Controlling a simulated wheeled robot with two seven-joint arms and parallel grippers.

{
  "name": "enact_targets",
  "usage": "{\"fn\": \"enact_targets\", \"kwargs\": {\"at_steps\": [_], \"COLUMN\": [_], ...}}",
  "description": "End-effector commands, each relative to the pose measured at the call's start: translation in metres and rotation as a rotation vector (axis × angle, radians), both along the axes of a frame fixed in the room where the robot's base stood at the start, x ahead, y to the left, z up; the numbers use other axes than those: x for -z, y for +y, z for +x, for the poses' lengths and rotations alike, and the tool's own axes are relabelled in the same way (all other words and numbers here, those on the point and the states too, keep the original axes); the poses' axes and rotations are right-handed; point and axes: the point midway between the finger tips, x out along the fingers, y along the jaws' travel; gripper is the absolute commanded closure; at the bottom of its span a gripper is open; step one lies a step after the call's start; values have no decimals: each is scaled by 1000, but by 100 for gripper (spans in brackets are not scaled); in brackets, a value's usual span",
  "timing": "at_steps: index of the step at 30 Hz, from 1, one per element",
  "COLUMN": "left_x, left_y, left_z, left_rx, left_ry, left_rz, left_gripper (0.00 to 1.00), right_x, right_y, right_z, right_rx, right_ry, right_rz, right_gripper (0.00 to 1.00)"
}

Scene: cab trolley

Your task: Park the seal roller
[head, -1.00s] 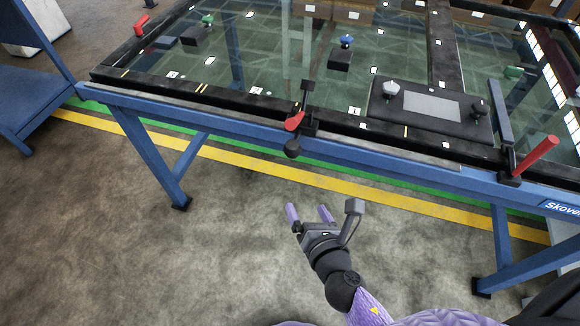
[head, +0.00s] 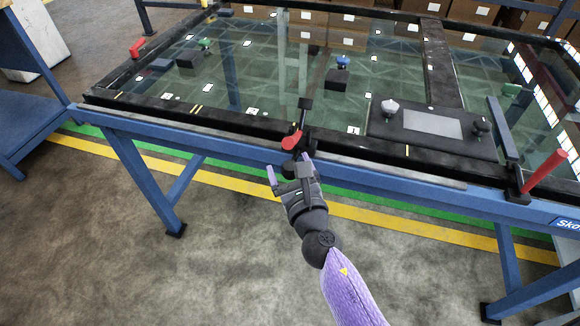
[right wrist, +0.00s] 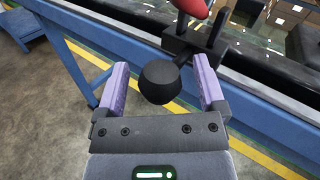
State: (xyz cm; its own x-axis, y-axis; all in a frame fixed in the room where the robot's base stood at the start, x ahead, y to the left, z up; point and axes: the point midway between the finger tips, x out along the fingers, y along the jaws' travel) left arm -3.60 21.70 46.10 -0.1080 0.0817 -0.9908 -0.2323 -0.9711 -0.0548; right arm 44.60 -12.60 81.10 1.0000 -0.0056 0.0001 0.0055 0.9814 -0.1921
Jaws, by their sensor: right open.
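A black fixture with a red lever (head: 291,140) and an upright black post (head: 304,110) sits on the near rail of the glass-topped table; I cannot tell for sure that it is the seal roller. Its round black knob (right wrist: 160,82) sticks out toward me. My right gripper (head: 290,171) is open at the table's front edge. In the right wrist view its two purple fingers stand on either side of the knob, with gaps visible on both sides. In the head view the gripper largely covers the knob. My left gripper is not in view.
The blue table frame (head: 390,183) runs across just beyond my gripper. A red upright handle (head: 545,171) stands at the right. A black panel with knobs (head: 380,125) and several black blocks lie on the glass (head: 250,95). The floor in front is clear.

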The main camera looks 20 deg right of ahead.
Motion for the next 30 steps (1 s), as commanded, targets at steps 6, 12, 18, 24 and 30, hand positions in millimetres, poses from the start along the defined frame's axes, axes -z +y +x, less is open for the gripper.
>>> {"fn": "enact_targets", "kwargs": {"at_steps": [6, 12, 18, 24, 30], "left_x": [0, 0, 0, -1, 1], "left_y": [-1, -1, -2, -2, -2], "left_z": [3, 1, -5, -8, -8], "left_rx": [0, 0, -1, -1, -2], "left_ry": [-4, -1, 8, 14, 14], "left_rz": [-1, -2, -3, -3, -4], "left_gripper": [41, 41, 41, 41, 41], "right_x": [0, 0, 0, 0, 0], "right_y": [0, 0, 0, 0, 6], "right_z": [0, 0, 0, 0, 5], "right_rx": [0, 0, 0, -1, -2], "right_ry": [0, 0, 0, 0, -2], "right_rz": [0, 0, 0, 0, 1], "right_gripper": [45, 87, 100, 100, 100]}}
